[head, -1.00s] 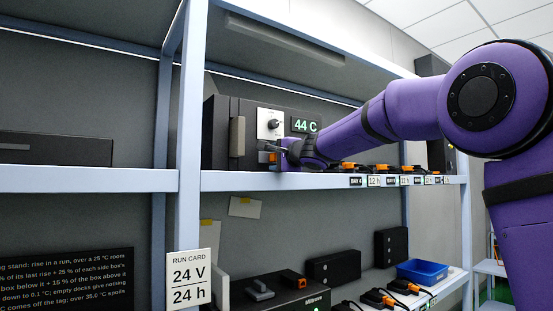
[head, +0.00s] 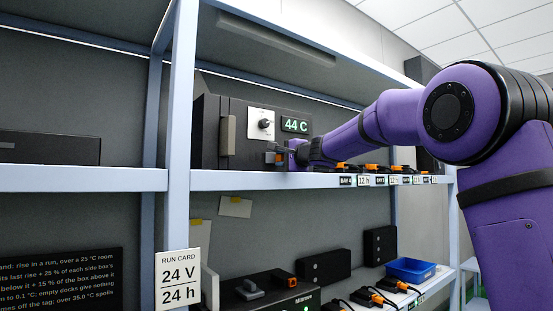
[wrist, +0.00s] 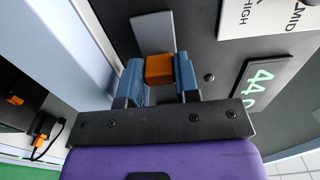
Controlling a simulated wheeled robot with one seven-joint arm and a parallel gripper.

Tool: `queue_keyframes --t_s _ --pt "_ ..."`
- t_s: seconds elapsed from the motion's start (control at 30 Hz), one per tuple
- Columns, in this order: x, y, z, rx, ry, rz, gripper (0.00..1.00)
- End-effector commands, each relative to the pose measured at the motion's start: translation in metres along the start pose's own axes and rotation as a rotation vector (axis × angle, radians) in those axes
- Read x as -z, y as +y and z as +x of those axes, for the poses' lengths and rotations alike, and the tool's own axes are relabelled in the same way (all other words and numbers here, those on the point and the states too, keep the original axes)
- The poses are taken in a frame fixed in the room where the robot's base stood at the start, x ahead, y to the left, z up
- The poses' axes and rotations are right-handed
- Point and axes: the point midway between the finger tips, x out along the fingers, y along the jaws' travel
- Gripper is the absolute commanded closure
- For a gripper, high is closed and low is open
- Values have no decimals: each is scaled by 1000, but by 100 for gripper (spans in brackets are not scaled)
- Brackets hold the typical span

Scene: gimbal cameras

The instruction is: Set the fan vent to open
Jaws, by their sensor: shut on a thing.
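The dark box (head: 209,130) on the upper shelf has a white dial panel (head: 260,125) and a green 44 C display (head: 296,125), also seen in the wrist view (wrist: 263,82). My gripper (head: 277,156) is low at the box front, below the dial and display. In the wrist view, my gripper's blue fingers (wrist: 159,78) are shut on an orange tab (wrist: 159,68), one finger on each side. The tab is at a grey strip (wrist: 152,32) on the dark face. No vent marking is readable, and the fingers hide part of the strip.
A grey handle (head: 228,135) stands at the box's left. The shelf edge (head: 300,180) runs just below my gripper, with several orange connectors (head: 372,169) to its right. A shelf post (head: 180,120) is left of the box. A blue bin (head: 410,269) sits below.

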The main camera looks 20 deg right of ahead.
Motion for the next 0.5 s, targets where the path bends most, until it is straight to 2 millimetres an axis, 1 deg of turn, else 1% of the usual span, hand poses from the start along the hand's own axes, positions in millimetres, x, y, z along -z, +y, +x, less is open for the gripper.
queue_keyframes --t_s 0.03,0.17,0.2,0.27,0.3,0.5 --pt "3 0 0 0 5 0 100" --pt "4 0 -1 0 7 -1 100" --pt "4 0 -1 1 7 -1 61" --pt "3 0 -1 0 7 -1 48" --pt "3 0 -1 0 6 -1 45" --pt "2 0 0 0 5 -1 45"
